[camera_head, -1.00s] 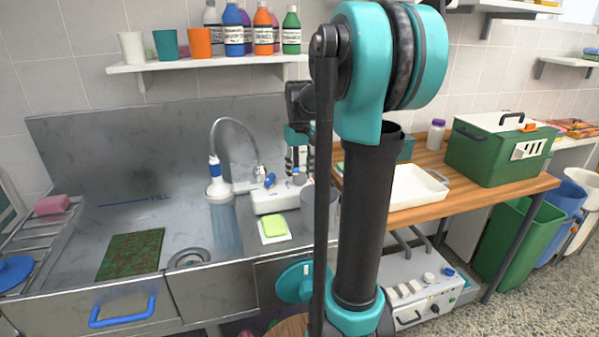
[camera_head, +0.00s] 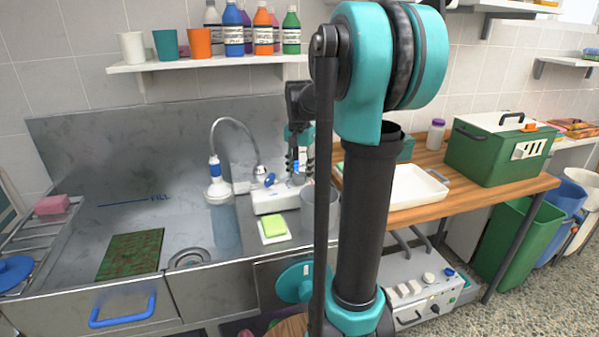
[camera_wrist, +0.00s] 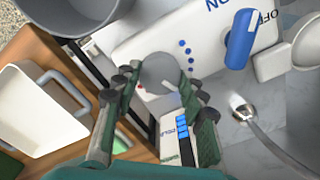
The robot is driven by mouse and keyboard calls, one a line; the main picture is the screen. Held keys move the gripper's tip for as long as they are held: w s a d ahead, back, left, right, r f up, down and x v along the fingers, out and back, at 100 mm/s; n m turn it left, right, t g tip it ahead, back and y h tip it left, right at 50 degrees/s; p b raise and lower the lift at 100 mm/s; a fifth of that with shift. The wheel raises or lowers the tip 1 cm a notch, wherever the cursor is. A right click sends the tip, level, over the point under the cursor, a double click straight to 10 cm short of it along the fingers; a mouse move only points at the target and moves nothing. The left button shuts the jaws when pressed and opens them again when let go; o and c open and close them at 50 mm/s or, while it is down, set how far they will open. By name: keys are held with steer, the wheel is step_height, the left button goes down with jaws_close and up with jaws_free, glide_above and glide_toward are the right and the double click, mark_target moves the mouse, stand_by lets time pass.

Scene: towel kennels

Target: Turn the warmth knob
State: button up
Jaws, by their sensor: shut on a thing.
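The white control box (camera_head: 272,203) stands on the steel counter behind the sponge, beside the tap. In the wrist view, its round grey knob (camera_wrist: 160,70) sits between the green fingers of my gripper (camera_wrist: 157,88), which is shut on it. Blue dots (camera_wrist: 186,58) curve beside the knob. A blue lever (camera_wrist: 241,40) stands between the ON and OFF marks. A white plate reading COLD, with blue bars (camera_wrist: 181,130), shows between the fingers. In the head view, my gripper (camera_head: 297,170) is over the box's right end and hides the knob.
The tap (camera_head: 215,180) and sink are left of the box. A green sponge (camera_head: 273,227) lies in front. A grey pail (camera_head: 317,200) is close on the right. A wooden table with a white tray (camera_head: 415,190) is farther right.

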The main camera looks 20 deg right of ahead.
mark_target(300, 174)
steer(key=shift+m, duration=0.3)
steer(key=o, duration=1.2)
steer(key=shift+c, duration=0.2)
steer(key=shift+r, duration=0.1)
step_height(300, 174, up, 12)
